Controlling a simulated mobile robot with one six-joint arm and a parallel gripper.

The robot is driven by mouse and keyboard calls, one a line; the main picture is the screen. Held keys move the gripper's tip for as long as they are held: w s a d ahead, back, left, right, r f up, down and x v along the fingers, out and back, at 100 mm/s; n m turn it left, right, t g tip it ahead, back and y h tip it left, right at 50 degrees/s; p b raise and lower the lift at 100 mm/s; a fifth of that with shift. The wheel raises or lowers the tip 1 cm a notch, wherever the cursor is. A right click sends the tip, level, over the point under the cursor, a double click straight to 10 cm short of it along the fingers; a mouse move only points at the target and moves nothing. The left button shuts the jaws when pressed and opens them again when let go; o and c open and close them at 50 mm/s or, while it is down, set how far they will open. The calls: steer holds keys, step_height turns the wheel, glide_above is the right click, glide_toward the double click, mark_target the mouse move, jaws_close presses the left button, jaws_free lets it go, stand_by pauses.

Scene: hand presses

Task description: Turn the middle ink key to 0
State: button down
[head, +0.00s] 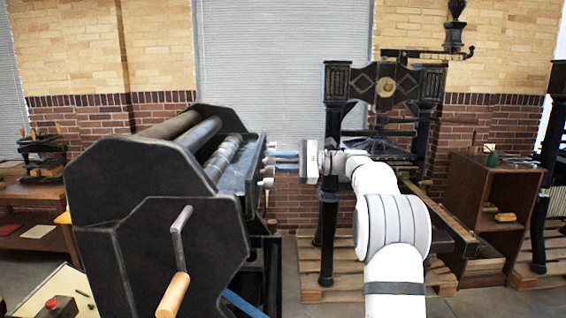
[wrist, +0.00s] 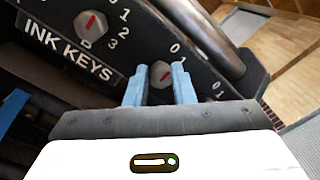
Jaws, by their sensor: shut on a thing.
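My gripper (wrist: 160,70) is shut on a round grey ink key (wrist: 161,75), with one blue finger on each side of it. The key's red mark slants up and to the right. Its 0 and 1 show above and right of it, but I cannot tell exactly which number the mark meets. Its higher numbers are hidden by the right finger. Another ink key (wrist: 91,26) with a red mark sits to the left, above the INK KEYS label. A further 0 and 1 show to the right, with their key hidden. In the head view, my gripper (head: 274,160) reaches the press's right side.
The black press (head: 130,190) fills the left of the head view, with a wooden-handled crank (head: 173,294) at its front. A second, tall press (head: 330,200) stands on a pallet behind my arm. A brown cabinet (head: 490,205) is at the right.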

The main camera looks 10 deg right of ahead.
steer(key=c, duration=1.6)
jaws_free()
steer(key=shift+a, duration=0.25)
steer(key=shift+o, duration=0.7)
steer(key=shift+a, duration=0.15)
steer(key=shift+o, duration=1.1)
steer(key=shift+d, duration=0.2)
steer(key=b+v, duration=0.1)
steer(key=v, duration=0.6)
steer(key=shift+d, duration=0.4)
steer(key=shift+s, duration=0.1)
